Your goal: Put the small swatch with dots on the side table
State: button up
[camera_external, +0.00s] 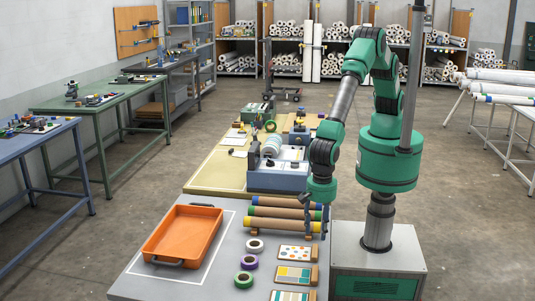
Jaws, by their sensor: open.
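The small swatch with dots (294,253) is a white card with orange and bluish dots. It lies near the right edge of the grey worktable (228,284), by a small brown wooden block. My gripper (323,234) points down at the right end of the colored-ended rolls, above and a little right of the dotted swatch in the picture. It is open and holds nothing that I can see; its fingers are small and partly lost against the table edge. Which table is the side table cannot be told for sure; a green table (100,101) and a blue table (37,138) stand at the left.
Two other swatches, one of color blocks (292,276) and one striped (289,296), lie in front of the dotted one. Tape rolls (249,262), an orange tray (183,236) and brown rolls (280,213) share the worktable. A blue-grey press (279,178) stands behind.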

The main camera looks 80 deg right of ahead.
jog(key=shift+r, duration=1.95)
jog(key=shift+r, duration=0.1)
